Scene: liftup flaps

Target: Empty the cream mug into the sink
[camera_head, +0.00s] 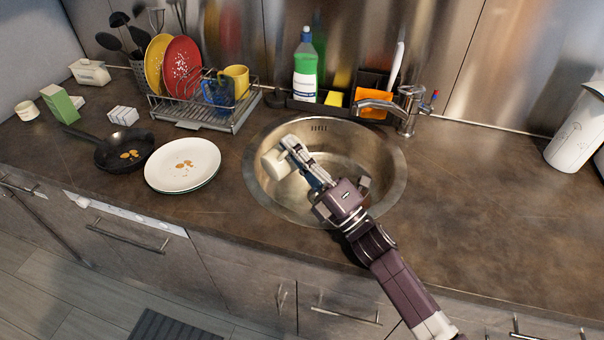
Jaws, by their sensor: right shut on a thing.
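The cream mug (272,164) is over the left part of the round metal sink (375,175). It looks tilted onto its side, and I cannot see its inside. My right gripper (292,150) is shut on the mug, with its fingers at the mug's right side. My right arm reaches in from the lower right across the counter's front edge. I cannot tell whether anything is coming out of the mug. My left gripper is not in view.
A white plate (183,170) with food scraps and a black pan (118,150) lie left of the sink. A dish rack (205,110) stands behind them. A tap (405,108), a green-white bottle (305,70) and sponges stand behind the sink.

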